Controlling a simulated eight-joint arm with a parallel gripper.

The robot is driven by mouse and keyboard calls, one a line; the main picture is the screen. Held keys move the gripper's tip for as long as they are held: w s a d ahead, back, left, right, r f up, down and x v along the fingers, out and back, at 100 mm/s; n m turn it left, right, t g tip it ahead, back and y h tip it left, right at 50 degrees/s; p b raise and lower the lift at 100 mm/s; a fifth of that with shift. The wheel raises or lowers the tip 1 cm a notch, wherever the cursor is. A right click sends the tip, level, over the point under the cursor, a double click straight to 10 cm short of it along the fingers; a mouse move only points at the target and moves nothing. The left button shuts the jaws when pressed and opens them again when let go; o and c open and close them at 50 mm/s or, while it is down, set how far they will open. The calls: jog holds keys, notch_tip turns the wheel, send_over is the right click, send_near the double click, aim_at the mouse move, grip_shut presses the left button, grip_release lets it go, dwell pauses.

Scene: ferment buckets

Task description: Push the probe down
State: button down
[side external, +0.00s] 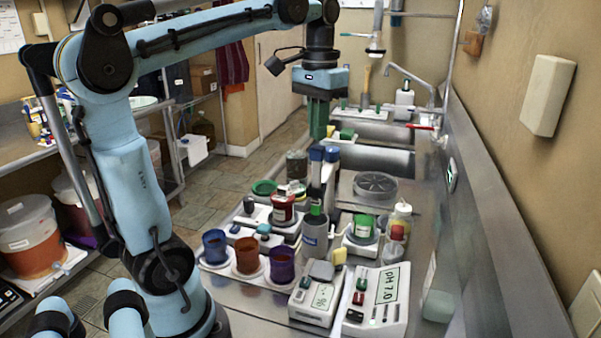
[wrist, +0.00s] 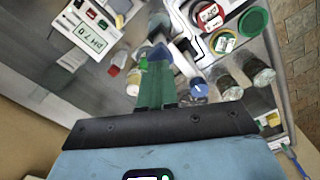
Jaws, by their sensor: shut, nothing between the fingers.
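My gripper (side external: 318,136) is shut and empty, its green fingers pointing down. It is just above two blue-topped dark upright pieces (side external: 316,154); the probe seems to be one of these, but I cannot tell which. In the wrist view my green fingers (wrist: 155,100) reach toward a blue top (wrist: 160,56), partly hidden by them. Whether they touch is unclear. A grey labelled cylinder with a green top (side external: 315,238) stands in front of the uprights. The white pH 7.0 meter (side external: 378,300) lies at the front; it also shows in the wrist view (wrist: 88,36).
Blue (side external: 215,247), brown (side external: 248,256) and purple (side external: 281,265) cups stand in a white rack at front left. A red-labelled jar (side external: 283,208) stands behind them. A green-lidded jar (side external: 363,228) is at right. A clear round lid (side external: 375,185) lies behind. The wall bounds the right side.

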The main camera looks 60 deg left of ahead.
aim_at(318, 147)
jog(key=shift+f, duration=0.2)
dwell(0.5)
jog(key=shift+f, duration=3.3)
jog(key=shift+r, duration=2.55)
jog(key=shift+a, duration=0.1)
